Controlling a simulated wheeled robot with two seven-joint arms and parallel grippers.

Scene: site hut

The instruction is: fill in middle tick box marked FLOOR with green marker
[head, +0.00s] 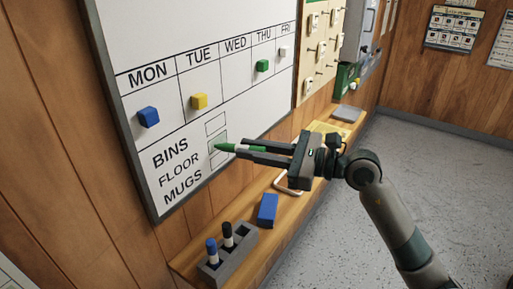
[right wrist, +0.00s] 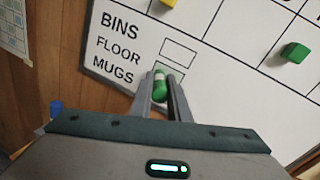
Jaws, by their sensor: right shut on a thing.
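The whiteboard (head: 180,45) hangs on the wood wall, with BINS, FLOOR and MUGS at its lower left and a column of tick boxes beside them. The middle box (head: 216,138), beside FLOOR, has a pale green tint; the top box (head: 215,124) looks white. My right gripper (head: 243,152) is shut on the green marker (head: 226,148), which points left with its tip at the middle box. I cannot tell whether the tip touches. In the right wrist view the marker (right wrist: 160,84) sits between the fingers and hides the middle box. My left gripper is not in view.
Below the board, a wooden ledge (head: 258,255) carries a grey holder (head: 236,256) with a blue marker (head: 212,250) and a black marker (head: 227,234), and a blue block (head: 267,210). Coloured magnets, such as the yellow one (head: 199,101), are on the board. The floor at right is clear.

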